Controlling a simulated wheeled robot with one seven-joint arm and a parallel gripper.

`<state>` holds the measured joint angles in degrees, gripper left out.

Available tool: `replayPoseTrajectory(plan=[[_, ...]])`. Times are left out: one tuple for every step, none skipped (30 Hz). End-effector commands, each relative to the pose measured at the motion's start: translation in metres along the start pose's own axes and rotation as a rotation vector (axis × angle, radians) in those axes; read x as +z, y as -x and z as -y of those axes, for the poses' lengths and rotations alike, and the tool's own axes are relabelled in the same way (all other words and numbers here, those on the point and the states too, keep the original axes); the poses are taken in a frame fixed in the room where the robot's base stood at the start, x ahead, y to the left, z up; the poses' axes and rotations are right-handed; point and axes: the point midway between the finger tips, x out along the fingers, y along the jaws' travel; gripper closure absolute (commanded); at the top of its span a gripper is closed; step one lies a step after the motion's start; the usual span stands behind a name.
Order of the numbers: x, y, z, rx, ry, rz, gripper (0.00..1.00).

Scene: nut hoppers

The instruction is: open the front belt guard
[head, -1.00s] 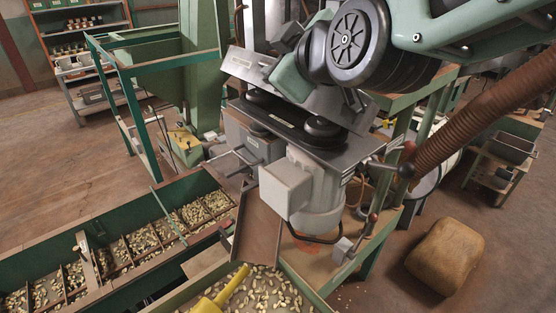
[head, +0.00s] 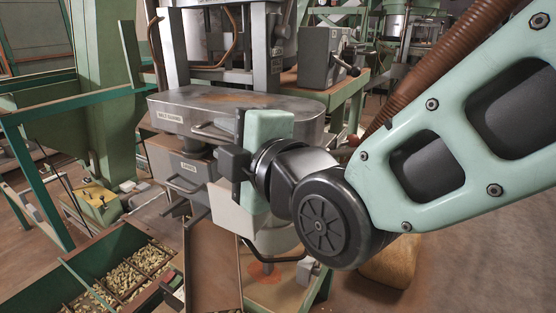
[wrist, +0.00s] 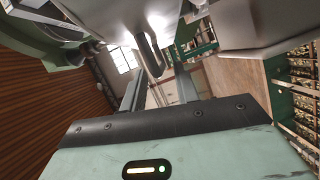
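The belt guard (head: 292,112) is a grey metal cover with a rounded right end and a rusty patch on top. It lies flat and shut over the drive; no pulleys show on top. A bar handle (head: 208,131) sticks out from its front side. My gripper (head: 228,158) is close in front of the guard, at the handle's right end, and its palm hides part of the guard. In the wrist view, my two fingers (wrist: 158,86) are apart, with the dark curved handle (wrist: 151,55) between and beyond their tips. I cannot tell whether they touch it.
A green post (head: 112,90) and frame stand at left. A hopper of nuts (head: 130,275) is at lower left. A grey lever box (head: 322,58) stands behind.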

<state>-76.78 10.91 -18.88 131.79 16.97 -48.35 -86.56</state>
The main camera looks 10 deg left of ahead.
Motion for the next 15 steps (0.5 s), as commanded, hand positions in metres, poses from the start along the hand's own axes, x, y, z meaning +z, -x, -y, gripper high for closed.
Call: replayPoseTrajectory(plan=[[-0.001,0.010,0.001,0.000,-0.001,-0.002,0.69],[-0.001,0.015,0.000,0.000,-0.002,-0.003,0.69],[-0.001,0.022,0.001,0.000,-0.002,-0.003,0.69],[0.000,0.028,0.001,0.000,-0.002,-0.002,0.69],[0.000,0.034,0.001,-0.001,-0.003,-0.002,0.69],[-0.001,0.041,0.000,-0.001,-0.003,-0.003,0.69],[-0.001,0.046,0.001,-0.002,-0.002,-0.003,0.69],[-0.001,0.051,0.000,-0.001,-0.003,-0.002,0.69],[-0.001,0.057,0.000,-0.001,-0.003,-0.002,0.69],[-0.001,0.061,0.000,-0.001,-0.003,-0.003,0.69],[-0.001,0.065,0.000,-0.001,-0.002,-0.002,0.69],[-0.001,0.069,0.001,-0.001,-0.002,-0.002,0.69],[-0.001,0.072,0.000,0.000,-0.003,-0.002,0.69],[-0.001,0.075,0.001,-0.001,-0.002,-0.002,0.69],[-0.001,0.078,0.001,-0.001,-0.001,-0.002,0.69]])
